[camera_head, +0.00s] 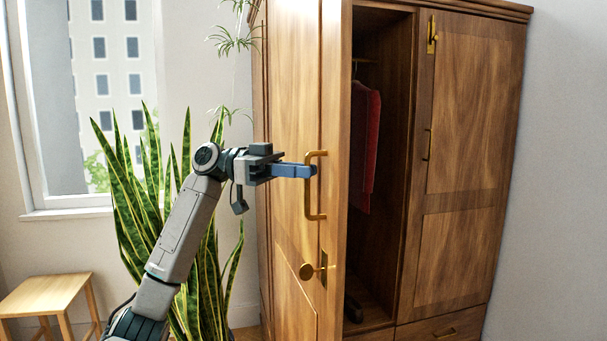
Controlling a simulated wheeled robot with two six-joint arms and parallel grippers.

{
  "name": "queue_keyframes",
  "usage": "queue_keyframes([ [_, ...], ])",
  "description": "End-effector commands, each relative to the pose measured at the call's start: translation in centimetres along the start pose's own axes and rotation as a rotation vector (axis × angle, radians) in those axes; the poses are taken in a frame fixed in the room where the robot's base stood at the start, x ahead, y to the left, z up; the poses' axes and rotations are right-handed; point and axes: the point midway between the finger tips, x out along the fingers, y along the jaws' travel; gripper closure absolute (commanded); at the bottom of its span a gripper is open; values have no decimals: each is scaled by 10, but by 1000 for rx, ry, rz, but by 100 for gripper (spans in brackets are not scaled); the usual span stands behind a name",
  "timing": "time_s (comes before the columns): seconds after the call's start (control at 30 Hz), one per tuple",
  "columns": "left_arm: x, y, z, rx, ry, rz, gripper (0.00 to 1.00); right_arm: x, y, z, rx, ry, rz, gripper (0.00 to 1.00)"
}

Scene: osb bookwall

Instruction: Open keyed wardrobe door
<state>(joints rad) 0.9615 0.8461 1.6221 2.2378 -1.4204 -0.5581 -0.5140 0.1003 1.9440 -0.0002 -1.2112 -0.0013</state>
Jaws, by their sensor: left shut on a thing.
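The wooden wardrobe (388,340) stands in the middle and right of the head view. Its left door (293,90) is swung open toward me, showing the dark inside. My left gripper (308,171) is shut on the upper part of the brass door handle (309,200). The right door (470,110) is closed, with a small handle (428,145) and a brass latch (432,35). My right gripper is not in view.
A red garment (364,145) hangs inside the wardrobe, and a dark item lies at its bottom. A tall snake plant (150,205) stands close behind my left arm. A small wooden stool (45,295) is at the lower left, below a window (110,90).

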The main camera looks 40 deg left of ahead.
Motion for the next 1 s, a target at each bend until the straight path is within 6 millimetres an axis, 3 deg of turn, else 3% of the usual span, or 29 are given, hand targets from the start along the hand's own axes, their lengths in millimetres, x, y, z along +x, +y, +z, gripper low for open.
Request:
queue_keyframes([
  [0.33,-2,-2,-3,0,5,-7,100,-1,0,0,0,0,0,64],
  [0.37,-2,-2,-2,0,4,-7,84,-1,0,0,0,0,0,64],
  [0.4,-2,-2,-2,0,4,-7,77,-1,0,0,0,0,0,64],
  [0.47,-1,-1,-2,0,4,-6,69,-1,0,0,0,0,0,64],
  [0.83,-8,-1,0,-1,2,-4,69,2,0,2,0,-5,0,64],
  [1.0,-37,-1,1,-1,2,-8,69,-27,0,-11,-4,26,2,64],
])
